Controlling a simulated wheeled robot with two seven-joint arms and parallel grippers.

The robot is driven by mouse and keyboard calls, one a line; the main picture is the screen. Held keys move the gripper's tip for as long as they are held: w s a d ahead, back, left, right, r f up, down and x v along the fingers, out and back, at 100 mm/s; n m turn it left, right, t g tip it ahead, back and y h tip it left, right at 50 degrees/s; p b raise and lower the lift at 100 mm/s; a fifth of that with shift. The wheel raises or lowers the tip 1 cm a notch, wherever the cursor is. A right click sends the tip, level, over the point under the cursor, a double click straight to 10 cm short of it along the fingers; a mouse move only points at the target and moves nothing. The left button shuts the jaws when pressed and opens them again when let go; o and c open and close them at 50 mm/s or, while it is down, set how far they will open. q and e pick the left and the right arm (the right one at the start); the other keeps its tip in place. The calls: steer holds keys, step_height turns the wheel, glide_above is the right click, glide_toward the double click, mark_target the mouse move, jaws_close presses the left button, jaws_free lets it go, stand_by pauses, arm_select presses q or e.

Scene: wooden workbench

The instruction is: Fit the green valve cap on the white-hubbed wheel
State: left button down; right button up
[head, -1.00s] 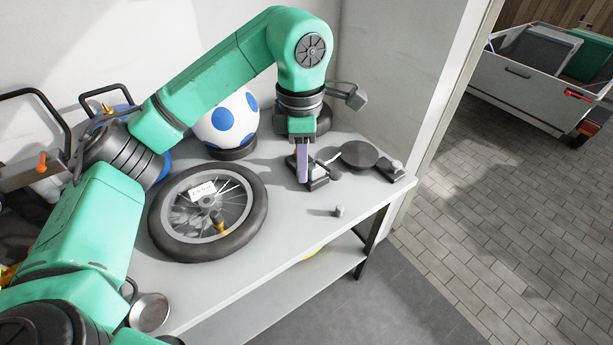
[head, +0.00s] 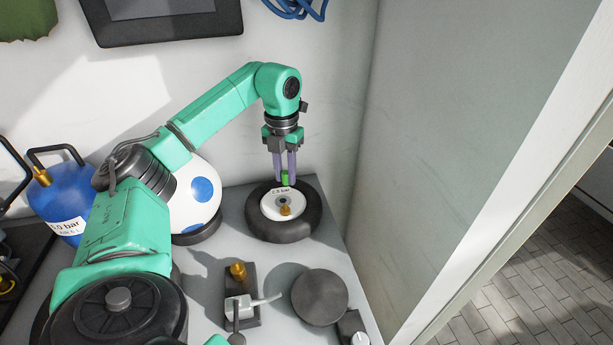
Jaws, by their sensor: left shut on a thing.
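The white-hubbed wheel (head: 302,222) is a small black tyre lying flat at the back of the bench, with a pressure label on its white hub (head: 270,205). A brass valve (head: 285,210) stands near the middle of the hub. My left gripper (head: 286,178) comes down from above with its purple fingers shut on the green valve cap (head: 285,180). The cap appears over the far part of the hub, behind the valve in the picture and apart from it. The fingers partly hide the cap. My right gripper is not in view.
A white ball with blue spots (head: 197,196) stands left of the wheel, and a blue tank (head: 66,202) is further left. In front are a brass-topped fitting (head: 238,272) and a dark round disc (head: 319,297). Walls stand close behind and right.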

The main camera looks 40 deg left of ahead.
arm_select(q)
steer(key=f+b, duration=0.1)
steer(key=s+f+b, duration=0.1)
steer(key=shift+s+a+f+b, duration=0.15)
steer(key=shift+s+a+b, duration=0.05)
steer(key=shift+s+b, duration=0.1)
steer(key=f+b, duration=0.3)
steer(key=shift+w+d, duration=0.1)
steer(key=shift+w, duration=0.3)
steer(key=shift+f, duration=0.1)
steer(key=shift+s+f, duration=0.15)
steer(key=shift+f, duration=0.05)
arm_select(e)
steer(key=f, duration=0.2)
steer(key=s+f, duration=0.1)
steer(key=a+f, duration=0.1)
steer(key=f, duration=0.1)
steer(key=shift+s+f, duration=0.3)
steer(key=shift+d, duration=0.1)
arm_select(q)
steer(key=shift+p, duration=0.85)
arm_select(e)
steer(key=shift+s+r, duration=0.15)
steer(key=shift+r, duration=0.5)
arm_select(q)
steer(key=shift+f, duration=0.5)
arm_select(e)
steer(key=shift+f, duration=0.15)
arm_select(q)
steer(key=shift+f, duration=0.75)
